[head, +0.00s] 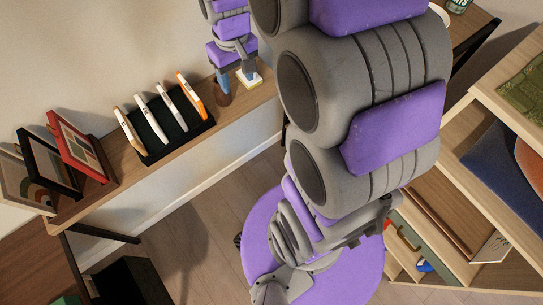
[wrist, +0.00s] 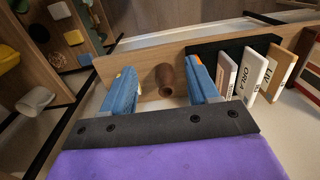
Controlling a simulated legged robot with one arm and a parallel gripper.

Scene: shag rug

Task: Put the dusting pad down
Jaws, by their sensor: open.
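A small white pad with a yellow edge (head: 251,81), which looks like the dusting pad, lies on the narrow wooden shelf in the head view. My gripper (head: 235,80) is low over the shelf, with one blue finger beside the pad. In the wrist view my gripper (wrist: 163,82) shows two blue fingers set wide apart, with nothing clamped between them. I cannot make out the pad surely in the wrist view.
A brown vase-like object (wrist: 167,80) stands on the shelf (head: 240,113), seen between the fingers; it also shows in the head view (head: 222,97). A black rack (head: 181,142) of slim upright cases and several picture frames (head: 78,147) stand to the left. A shelving unit (head: 470,195) is at right.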

